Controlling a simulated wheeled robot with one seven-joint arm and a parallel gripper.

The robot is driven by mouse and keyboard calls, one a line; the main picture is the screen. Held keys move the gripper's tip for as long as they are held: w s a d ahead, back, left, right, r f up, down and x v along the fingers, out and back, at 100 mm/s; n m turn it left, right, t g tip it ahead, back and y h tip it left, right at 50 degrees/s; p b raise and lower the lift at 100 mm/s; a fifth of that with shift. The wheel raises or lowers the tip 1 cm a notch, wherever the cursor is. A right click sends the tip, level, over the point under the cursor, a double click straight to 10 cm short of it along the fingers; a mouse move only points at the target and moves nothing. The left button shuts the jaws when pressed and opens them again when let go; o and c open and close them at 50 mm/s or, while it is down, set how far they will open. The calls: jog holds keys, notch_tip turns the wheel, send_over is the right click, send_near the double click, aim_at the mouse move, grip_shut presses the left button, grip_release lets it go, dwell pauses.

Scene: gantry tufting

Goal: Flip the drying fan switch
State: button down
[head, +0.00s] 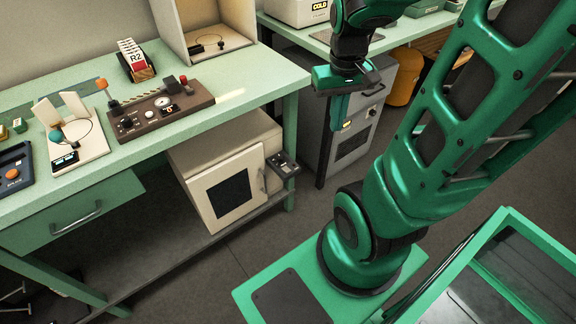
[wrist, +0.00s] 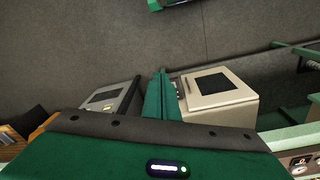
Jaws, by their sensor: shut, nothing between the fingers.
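A cream cabinet (head: 205,165) with a dark window in its door stands on the shelf under the green bench. A small dark control box (head: 283,165) with small controls sits at its right side; no label is readable, so I cannot tell whether the fan switch is on it. My gripper (head: 338,120) is shut and empty, pointing down, to the right of and above this box. In the wrist view, the shut fingers (wrist: 160,95) reach between the cream cabinet (wrist: 220,97) and a grey cabinet (wrist: 112,97), and partly cover the control box (wrist: 179,90).
A brown control panel (head: 190,106) with dials and a red knob lies on the green bench (head: 262,78). The grey cabinet (head: 352,145) stands behind my gripper, with an orange bin (head: 405,78) beyond. Grey floor (head: 300,225) is open in front of the bench.

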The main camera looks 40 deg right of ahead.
jog(key=w+f+n+t, duration=0.1)
jog(key=w+f+n, duration=0.1)
jog(key=w+f, duration=0.6)
jog(key=w+f+n+t, duration=0.1)
jog(key=w+f+n, duration=0.1)
jog(key=w+f, duration=0.7)
notch_tip(320, 180, down, 6)
jog(key=shift+w+d+r+n+y, duration=0.1)
jog(key=shift+w+d+n+y, duration=0.1)
jog(key=shift+w+n+y, duration=0.15)
jog(key=shift+s, duration=0.1)
send_over(288, 170)
jog(key=s, duration=0.1)
jog(key=x, duration=0.4)
jog(key=s+x, duration=0.1)
jog(key=x, duration=0.3)
jog(key=s+x, duration=0.1)
jog(key=x, duration=0.3)
jog(key=shift+s+f, duration=0.25)
jog(key=shift+f, duration=0.75)
